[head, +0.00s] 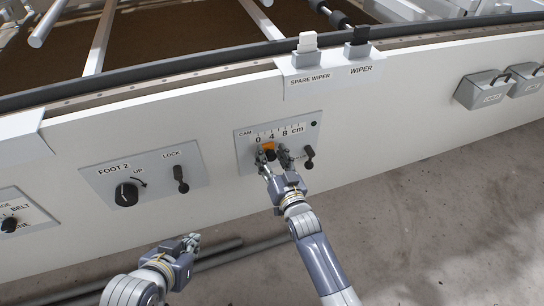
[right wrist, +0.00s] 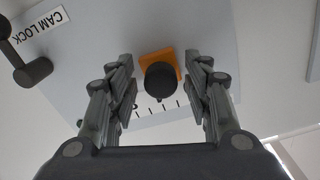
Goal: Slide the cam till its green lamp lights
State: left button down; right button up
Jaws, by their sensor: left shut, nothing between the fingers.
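The cam panel (head: 244,163) is on the white side wall, with a scale marked 0, 4, 8 cm. The cam is an orange slider (head: 267,146) with a black knob (right wrist: 160,82), roughly below the 4. My right gripper (head: 273,157) is open around the knob, one finger on each side; the right wrist view shows gaps on both sides. A small dark dot, possibly the lamp (head: 314,124), sits at the panel's upper right; no green shows. The cam lock lever (head: 309,156) is right of the gripper. My left gripper (head: 192,240) is shut and empty, low and away from the panel.
The FOOT 2 panel (head: 95,176) with a dial and lock lever is to the left. The spare wiper (head: 308,42) and wiper (head: 359,42) sit above on the rim. Bars lie on the floor below.

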jog(key=shift+s, duration=0.1)
jog(key=v, duration=1.2)
jog(key=shift+d, duration=0.1)
